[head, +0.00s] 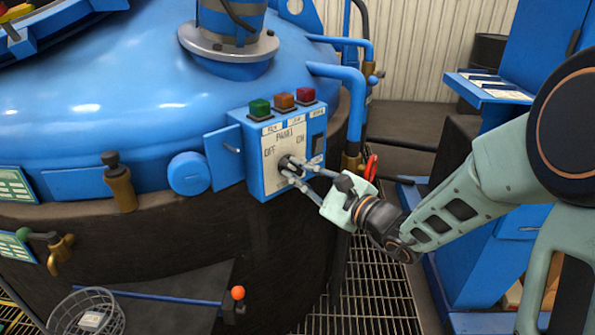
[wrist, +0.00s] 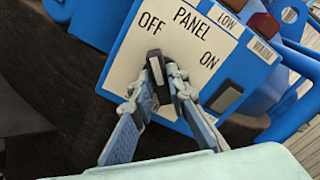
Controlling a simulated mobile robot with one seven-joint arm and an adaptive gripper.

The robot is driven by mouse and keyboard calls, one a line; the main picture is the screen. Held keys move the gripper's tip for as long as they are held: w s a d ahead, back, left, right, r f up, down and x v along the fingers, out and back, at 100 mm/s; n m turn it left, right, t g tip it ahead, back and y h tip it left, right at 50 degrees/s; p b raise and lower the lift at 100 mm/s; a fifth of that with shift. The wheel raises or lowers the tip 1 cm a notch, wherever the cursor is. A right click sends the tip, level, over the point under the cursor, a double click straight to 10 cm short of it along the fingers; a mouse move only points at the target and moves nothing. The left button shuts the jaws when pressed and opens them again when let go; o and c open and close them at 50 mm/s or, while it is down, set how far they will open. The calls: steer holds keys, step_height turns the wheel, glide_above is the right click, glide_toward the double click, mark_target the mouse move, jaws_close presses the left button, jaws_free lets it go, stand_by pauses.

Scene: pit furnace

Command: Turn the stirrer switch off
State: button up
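The stirrer switch is a black knob (wrist: 156,68) on the white face of a blue control panel (head: 281,150) marked PANEL, OFF and ON. In the wrist view its bar points toward the OFF word. The knob is partly hidden by my fingers in the head view (head: 288,162). My gripper (wrist: 158,78) has its fingertips on either side of the knob, very close to it. Whether both fingertips touch it cannot be made out. The gripper also shows in the head view (head: 291,168), reaching the panel from the lower right.
Green (head: 259,108), orange (head: 285,102) and red (head: 305,95) buttons sit atop the panel, and a black rocker (head: 318,144) is on its right side. A blue pipe (head: 352,100) runs close behind it.

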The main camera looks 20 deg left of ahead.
steer(key=o, duration=0.3)
steer(key=v, duration=1.2)
steer(key=shift+a+r, duration=0.1)
